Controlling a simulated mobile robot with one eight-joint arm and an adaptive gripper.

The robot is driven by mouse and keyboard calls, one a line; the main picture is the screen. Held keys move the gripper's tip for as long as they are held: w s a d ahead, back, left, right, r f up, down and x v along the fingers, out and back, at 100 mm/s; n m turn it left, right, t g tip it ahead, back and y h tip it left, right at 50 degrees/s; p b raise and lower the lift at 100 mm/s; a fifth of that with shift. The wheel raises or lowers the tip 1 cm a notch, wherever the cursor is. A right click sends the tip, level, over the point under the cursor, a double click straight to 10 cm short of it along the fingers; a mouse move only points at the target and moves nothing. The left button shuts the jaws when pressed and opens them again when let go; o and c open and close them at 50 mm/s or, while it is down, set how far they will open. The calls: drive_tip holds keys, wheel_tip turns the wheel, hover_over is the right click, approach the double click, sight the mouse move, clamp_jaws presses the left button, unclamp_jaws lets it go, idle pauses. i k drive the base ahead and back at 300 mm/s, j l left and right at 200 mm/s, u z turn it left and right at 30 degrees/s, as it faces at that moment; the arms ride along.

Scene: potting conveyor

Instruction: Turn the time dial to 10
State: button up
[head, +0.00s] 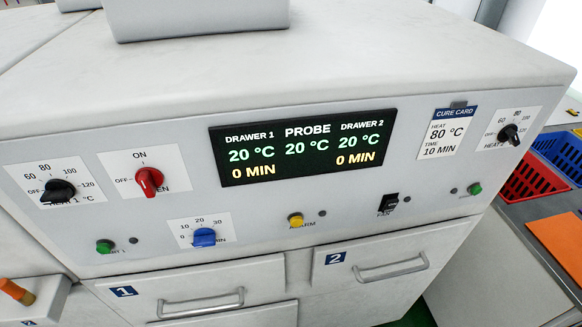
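The time dial is a blue knob (204,238) on a white scale plate (226,224) low on the panel's left half. The plate reads 0, 10, 20 and 30, and its lower lettering is partly hidden by the knob. I cannot clearly make out the knob's pointer. The black display (303,149) shows 0 MIN and 20 °C for both drawers. The cure card (448,133) on the right reads heat 80 °C, time 10 MIN. My gripper is not in view.
Nearby are a black heat knob (58,191), a red on/off knob (149,180), a green button (104,246) and a yellow alarm button (296,219). Drawer handles (203,303) stick out below the panel. Red (530,178) and blue bins stand at right.

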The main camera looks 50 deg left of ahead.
sight(202, 238)
drive_tip(key=u, duration=2.05)
